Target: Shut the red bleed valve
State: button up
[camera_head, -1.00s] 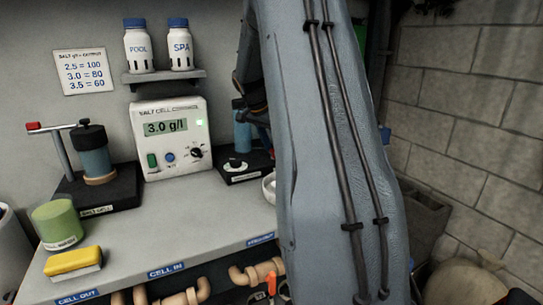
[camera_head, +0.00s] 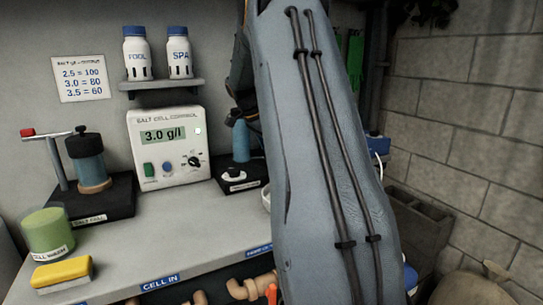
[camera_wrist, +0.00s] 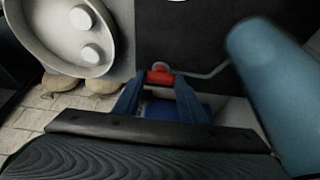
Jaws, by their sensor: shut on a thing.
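In the wrist view my gripper (camera_wrist: 160,78) has its two blue fingers closed on a small red handle (camera_wrist: 159,76). A thin grey rod runs from the handle to the right, across a dark surface. I cannot read a label there, so I cannot confirm from it that this is the bleed valve. A blue cylinder (camera_wrist: 268,75) stands close to the right of the fingers. In the head view my arm hides the gripper and the red handle. A blue bottle (camera_head: 241,142) shows just left of my arm.
A white bowl with two white tablets (camera_wrist: 62,62) lies left of the fingers. The salt cell control box (camera_head: 142,121) reads 3.0 g/l. Left on the bench are a pump with a red-tipped lever (camera_head: 28,132), a green tub (camera_head: 47,230) and a yellow sponge (camera_head: 61,271). Mid-bench is clear.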

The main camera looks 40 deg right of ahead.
jog(key=o, duration=1.1)
jog(key=shift+c, duration=0.2)
jog(key=shift+r, duration=0.1)
jog(key=v, duration=0.7)
jog(key=shift+a+r+b, duration=0.2)
jog(key=shift+r+b, duration=0.05)
jog(key=shift+b, duration=0.1)
